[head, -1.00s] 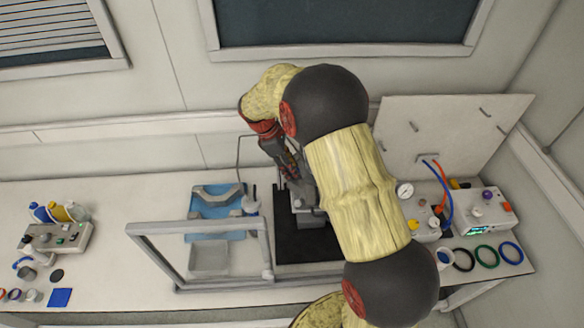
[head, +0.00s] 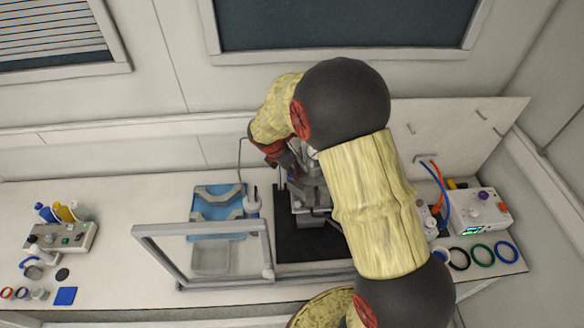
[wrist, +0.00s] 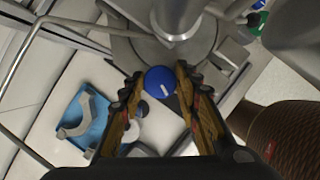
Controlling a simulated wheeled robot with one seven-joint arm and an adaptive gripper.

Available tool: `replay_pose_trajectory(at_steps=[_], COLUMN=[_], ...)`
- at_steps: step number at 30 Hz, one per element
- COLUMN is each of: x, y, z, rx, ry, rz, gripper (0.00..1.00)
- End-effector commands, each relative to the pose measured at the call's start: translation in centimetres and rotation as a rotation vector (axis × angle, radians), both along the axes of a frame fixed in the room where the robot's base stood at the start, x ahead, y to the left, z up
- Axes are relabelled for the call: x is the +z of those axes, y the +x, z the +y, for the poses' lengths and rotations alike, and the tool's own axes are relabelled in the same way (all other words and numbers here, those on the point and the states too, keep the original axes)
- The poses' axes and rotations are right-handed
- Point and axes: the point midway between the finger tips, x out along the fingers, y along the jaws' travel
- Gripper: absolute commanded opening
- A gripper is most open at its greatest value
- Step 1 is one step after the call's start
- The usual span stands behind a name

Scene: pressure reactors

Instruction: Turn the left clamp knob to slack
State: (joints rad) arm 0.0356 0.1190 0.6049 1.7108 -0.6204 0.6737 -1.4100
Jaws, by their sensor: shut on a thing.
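In the wrist view a round blue knob (wrist: 159,82) with a white mark on its face sits between the two fingertips of my gripper (wrist: 158,76). My gripper is shut on this knob, one finger at each side. The knob is beside the grey metal reactor (wrist: 178,52), whose round flange and central post fill the top of the wrist view. In the head view my gripper (head: 290,160) is at the left side of the reactor (head: 312,200). My arm hides much of the reactor's right side there, and the other clamp knob is not clearly visible.
The reactor stands on a black mat (head: 296,240). A clear framed screen (head: 205,255) stands left of it, near a blue tray (head: 212,205) with a grey holder. A control box with hoses (head: 482,212) is at the right. A bent metal tube (wrist: 62,30) passes near my gripper.

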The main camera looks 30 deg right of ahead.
Motion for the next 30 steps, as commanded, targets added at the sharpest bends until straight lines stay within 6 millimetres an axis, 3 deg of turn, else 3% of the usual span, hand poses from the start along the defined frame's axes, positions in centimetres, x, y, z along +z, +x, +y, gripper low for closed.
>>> replay_pose_trajectory(at_steps=[15,30], x=[0.19,0.02], y=[-0.18,-0.09], z=[-0.09,-0.08], rx=[0.354,0.431], ry=[0.001,0.0], rz=[0.001,-0.001], gripper=[0.07,0.07])
